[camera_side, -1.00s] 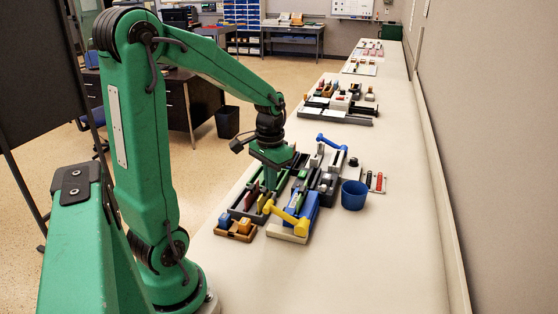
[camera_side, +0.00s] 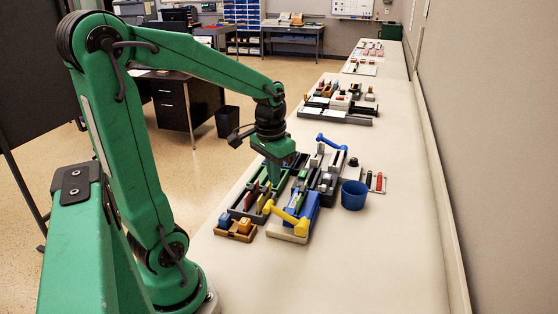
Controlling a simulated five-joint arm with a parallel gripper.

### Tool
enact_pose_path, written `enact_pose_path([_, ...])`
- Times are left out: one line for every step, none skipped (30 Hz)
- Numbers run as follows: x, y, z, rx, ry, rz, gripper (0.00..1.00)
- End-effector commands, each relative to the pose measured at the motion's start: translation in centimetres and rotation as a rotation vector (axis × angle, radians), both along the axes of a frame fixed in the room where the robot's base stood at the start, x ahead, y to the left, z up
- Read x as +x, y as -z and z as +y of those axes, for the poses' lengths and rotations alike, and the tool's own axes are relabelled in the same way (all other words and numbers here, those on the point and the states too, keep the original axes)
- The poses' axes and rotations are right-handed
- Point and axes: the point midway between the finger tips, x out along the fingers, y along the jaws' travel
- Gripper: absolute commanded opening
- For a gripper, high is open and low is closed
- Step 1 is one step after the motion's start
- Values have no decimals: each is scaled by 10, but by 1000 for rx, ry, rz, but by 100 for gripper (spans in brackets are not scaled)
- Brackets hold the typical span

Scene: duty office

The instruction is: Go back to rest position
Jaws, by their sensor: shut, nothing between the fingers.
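My gripper (camera_side: 274,178) is at the end of my green arm and points down over the near group of fixtures on the long bench. Its fingers are shut with nothing seen between them. They are small in this view and sit close above or among the dark trays, and I cannot tell whether they touch anything. Just in front of the gripper are a dark tray (camera_side: 240,212) with coloured pieces and a blue fixture with a yellow handle (camera_side: 289,218).
A blue cup (camera_side: 354,195) stands right of the fixtures. A blue handle (camera_side: 331,142) rises behind them. A wooden tray with blocks (camera_side: 235,229) lies at the near left. More fixtures (camera_side: 338,108) stand farther along the bench (camera_side: 385,265). The near right bench is clear.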

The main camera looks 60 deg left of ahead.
Motion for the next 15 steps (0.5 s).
enact_pose_path([-1, -7, -9, 9, 16, -25, 0])
enact_pose_path([-3, -10, -13, 14, 24, -39, 0])
enact_pose_path([-4, -14, -20, 20, 34, -57, 0])
enact_pose_path([-6, -17, -25, 23, 43, -71, 0])
enact_pose_path([-7, -20, -30, 27, 50, -85, 0])
enact_pose_path([-10, -25, -36, 31, 62, -105, 0])
enact_pose_path([-11, -28, -41, 35, 69, -120, 0])
enact_pose_path([-13, -30, -46, 37, 78, -134, 0])
enact_pose_path([-16, -34, -52, 40, 88, -154, 0])
enact_pose_path([-18, -36, -56, 42, 96, -170, 0])
enact_pose_path([-20, -39, -61, 45, 105, -185, 0])
enact_pose_path([-23, -42, -66, 47, 115, -205, 0])
enact_pose_path([-25, -44, -71, 48, 122, -220, 0])
enact_pose_path([-28, -46, -75, 48, 131, -236, 0])
enact_pose_path([-31, -49, -80, 49, 141, -256, 0])
